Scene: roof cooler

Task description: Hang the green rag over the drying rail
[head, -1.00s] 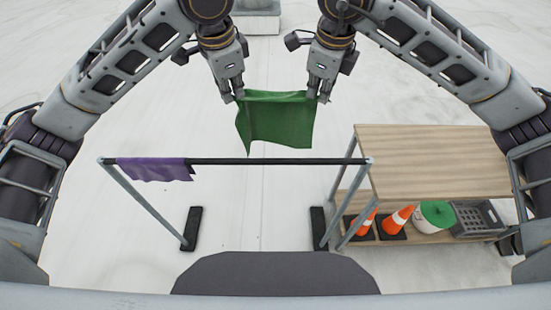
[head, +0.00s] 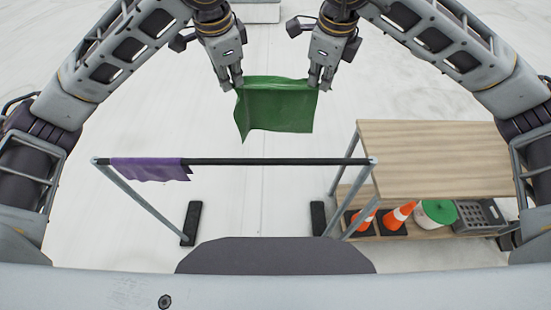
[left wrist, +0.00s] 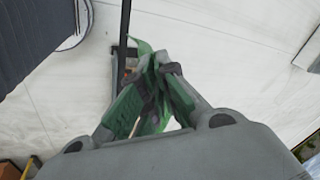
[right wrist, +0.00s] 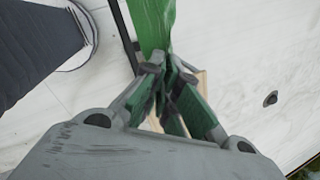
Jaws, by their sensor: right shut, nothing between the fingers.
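The green rag (head: 277,105) hangs spread between my two grippers, beyond the drying rail (head: 262,161) in the head view, with a gap between its lower edge and the bar. My left gripper (head: 232,84) is shut on its upper left corner; the cloth shows at the fingertips in the left wrist view (left wrist: 143,48).
A purple cloth (head: 150,169) hangs over the rail's left end; the middle and right of the bar are bare. A wooden table (head: 430,155) stands by the right end. Its lower shelf holds traffic cones (head: 397,216), a green-lidded bucket (head: 438,212) and a grey crate (head: 480,216).

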